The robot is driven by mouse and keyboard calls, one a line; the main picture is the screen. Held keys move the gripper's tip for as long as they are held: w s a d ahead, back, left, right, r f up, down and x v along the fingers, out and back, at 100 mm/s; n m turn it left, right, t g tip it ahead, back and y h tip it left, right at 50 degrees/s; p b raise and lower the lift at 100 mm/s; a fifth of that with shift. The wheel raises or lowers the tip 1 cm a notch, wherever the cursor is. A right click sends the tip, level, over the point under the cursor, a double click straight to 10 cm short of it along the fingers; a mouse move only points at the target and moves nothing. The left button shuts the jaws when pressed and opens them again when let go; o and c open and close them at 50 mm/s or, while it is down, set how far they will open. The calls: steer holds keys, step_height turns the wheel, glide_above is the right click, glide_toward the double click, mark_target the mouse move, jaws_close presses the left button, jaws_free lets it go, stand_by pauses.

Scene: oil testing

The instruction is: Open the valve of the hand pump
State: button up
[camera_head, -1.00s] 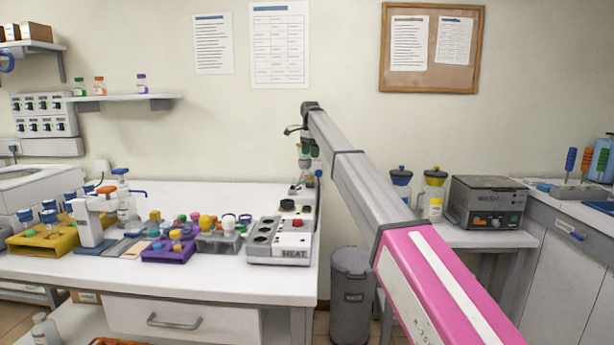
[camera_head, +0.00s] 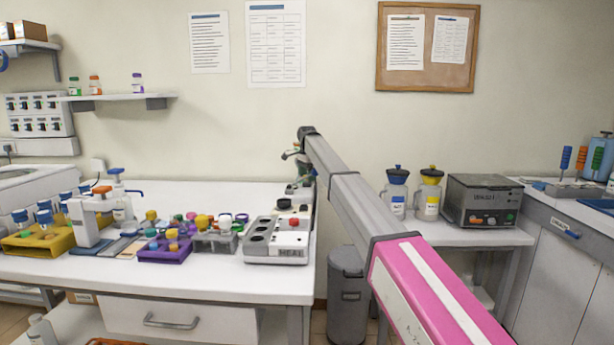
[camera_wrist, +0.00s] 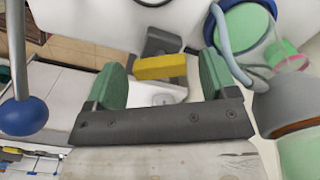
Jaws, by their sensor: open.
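In the wrist view, my gripper (camera_wrist: 163,75) is open, with a green pad on each side. A yellow bar (camera_wrist: 160,67), which looks like the valve handle, shows between the pads on a grey and white device (camera_wrist: 165,42). The pads look apart from the bar, and I cannot tell its depth between them. A blue ball (camera_wrist: 22,115) on a grey rod, perhaps the pump's lever, is at the left. In the head view, my gripper is small and partly hidden beyond the arm at the right end of the bench. The hand pump is mostly hidden there.
A heater block (camera_head: 277,240), a purple rack (camera_head: 165,250) and a yellow rack (camera_head: 40,243) stand on the white bench (camera_head: 60,275). In the wrist view, a round green-topped vessel (camera_wrist: 245,28) and a tube are close right of the gripper. A grey bin (camera_head: 347,290) stands below.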

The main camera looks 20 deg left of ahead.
steer(key=c, duration=0.9)
steer(key=shift+c, duration=0.2)
steer(key=shift+n, duration=0.3)
steer(key=n, duration=1.1)
steer(key=shift+r+n, duration=0.1)
steer(key=shift+n, duration=0.2)
steer(key=o, duration=0.9)
steer(key=shift+o, duration=0.2)
steer(key=shift+r, duration=0.1)
